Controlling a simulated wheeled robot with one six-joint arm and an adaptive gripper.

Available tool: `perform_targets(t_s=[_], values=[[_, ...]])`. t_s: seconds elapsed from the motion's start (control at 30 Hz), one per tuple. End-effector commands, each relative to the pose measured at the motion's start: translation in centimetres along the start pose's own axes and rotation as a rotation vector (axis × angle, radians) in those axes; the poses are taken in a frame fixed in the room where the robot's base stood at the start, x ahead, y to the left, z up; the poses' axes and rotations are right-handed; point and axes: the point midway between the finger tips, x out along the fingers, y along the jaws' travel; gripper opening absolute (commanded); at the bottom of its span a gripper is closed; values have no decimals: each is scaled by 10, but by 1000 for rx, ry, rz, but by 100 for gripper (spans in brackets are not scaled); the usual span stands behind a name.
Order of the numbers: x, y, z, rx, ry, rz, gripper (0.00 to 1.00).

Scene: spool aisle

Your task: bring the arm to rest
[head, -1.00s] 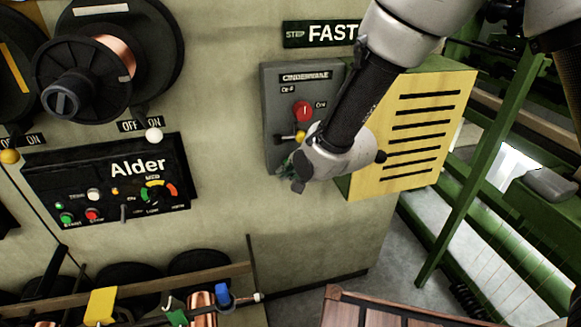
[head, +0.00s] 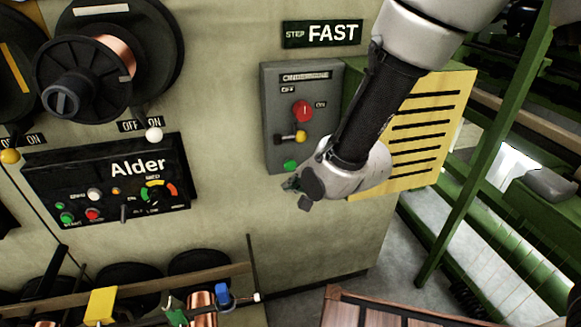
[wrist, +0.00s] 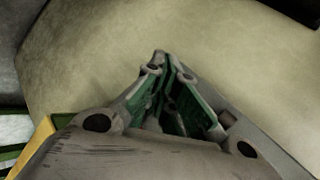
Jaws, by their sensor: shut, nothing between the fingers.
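My gripper (head: 296,188) is at the end of my arm in the head view, just below the lower right part of the grey switch box. In the wrist view its fingers (wrist: 163,62) meet at the tips, with green pads inside and nothing between them. Bare beige wall lies behind the fingertips. The grey switch box (head: 275,120) carries a red knob (head: 302,110), a yellow-tipped lever (head: 300,137) and a green button (head: 290,165). My wrist stands in front of the yellow slotted cover, hiding its left part.
The yellow slotted cover (head: 430,125) juts out on the right. A black Alder panel (head: 105,185) and a copper spool (head: 115,55) are on the left wall. A rack with coloured clips (head: 100,305) and a wooden top (head: 400,310) stand below. Green framing (head: 480,165) is at right.

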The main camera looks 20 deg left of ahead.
Motion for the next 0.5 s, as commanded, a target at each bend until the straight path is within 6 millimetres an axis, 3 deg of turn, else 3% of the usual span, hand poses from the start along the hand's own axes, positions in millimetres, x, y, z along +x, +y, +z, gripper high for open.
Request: perform_targets(t_s=[0.17,0.23,0.37,0.4,0.5], values=[[0,1,0,-35,-2,5,0],[0,12,4,-107,-20,50,0],[-9,60,20,-329,-125,229,0],[-16,77,24,-405,-171,290,0],[-45,100,28,-577,-284,400,0]])
